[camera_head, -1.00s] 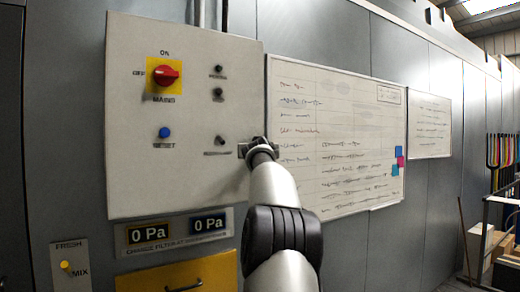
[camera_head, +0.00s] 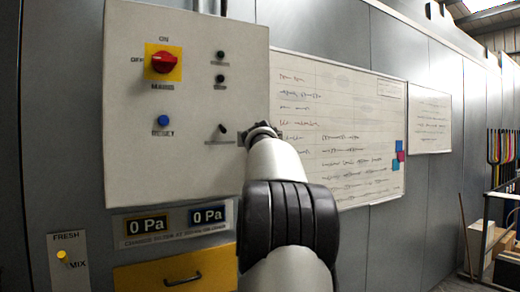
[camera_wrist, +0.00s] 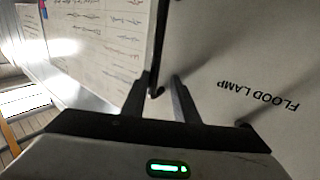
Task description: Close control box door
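The door face, with an upside-down "FLOOD LAMP" label (camera_wrist: 258,95), lies to the right there. A dark strip along the door edge (camera_wrist: 159,45) runs down between the fingers; contact is unclear. I cannot tell whether the door is flush.
A whiteboard (camera_head: 345,140) is on the wall right of the box, with a smaller board (camera_head: 430,122) beyond. Pressure displays (camera_head: 178,222) and a yellow panel with a handle (camera_head: 175,275) are below.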

